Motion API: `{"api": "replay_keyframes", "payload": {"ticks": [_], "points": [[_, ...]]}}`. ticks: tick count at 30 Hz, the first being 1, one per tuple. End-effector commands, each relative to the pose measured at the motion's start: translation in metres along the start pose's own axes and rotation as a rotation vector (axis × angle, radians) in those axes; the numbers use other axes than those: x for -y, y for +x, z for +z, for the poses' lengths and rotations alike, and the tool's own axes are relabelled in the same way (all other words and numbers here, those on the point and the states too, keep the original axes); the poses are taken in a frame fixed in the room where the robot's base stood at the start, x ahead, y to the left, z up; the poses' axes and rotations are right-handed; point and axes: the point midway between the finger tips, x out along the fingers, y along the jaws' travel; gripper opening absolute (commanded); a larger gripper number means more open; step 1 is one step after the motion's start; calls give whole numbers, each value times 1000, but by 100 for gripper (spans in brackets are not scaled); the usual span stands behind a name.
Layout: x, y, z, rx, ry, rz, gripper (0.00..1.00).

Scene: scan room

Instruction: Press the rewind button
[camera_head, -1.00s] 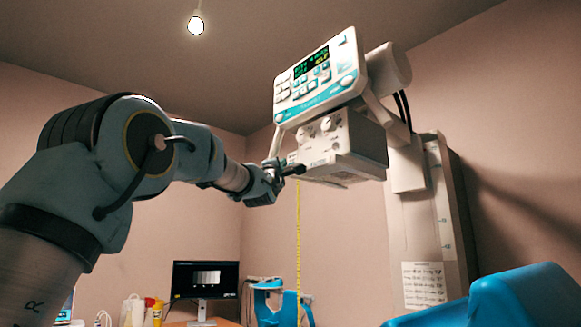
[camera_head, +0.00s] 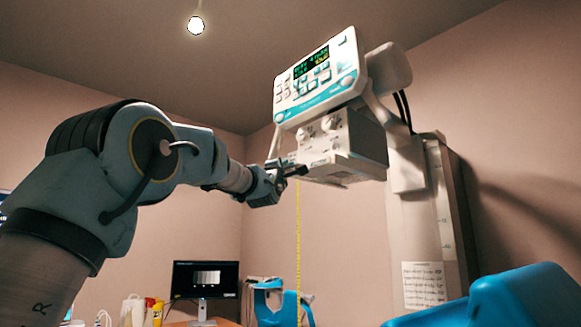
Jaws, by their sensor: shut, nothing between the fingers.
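A white control panel (camera_head: 318,84) with teal trim, a small dark screen with green and yellow readouts, and several buttons is mounted high on the machine. The button labels are too small to read, so I cannot tell which one is the rewind button. My gripper (camera_head: 299,170) is shut and empty. It is below the panel, beside the lower left of the grey-white box with knobs (camera_head: 341,148) under the panel. I cannot tell whether it touches the box.
A column (camera_head: 422,225) carries the machine at the right. A yellow tape (camera_head: 298,245) hangs below the box. A blue chair-like shape (camera_head: 520,297) fills the lower right. A monitor (camera_head: 206,278) stands low at the back. The air left of the panel is free.

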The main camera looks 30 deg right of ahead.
Motion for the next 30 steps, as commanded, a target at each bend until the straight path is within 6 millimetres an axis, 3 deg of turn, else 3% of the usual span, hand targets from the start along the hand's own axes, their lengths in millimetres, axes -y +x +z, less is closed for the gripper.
{"api": "replay_keyframes", "payload": {"ticks": [30], "points": [[4, 6, 7, 4, -3, -1, 0]]}}
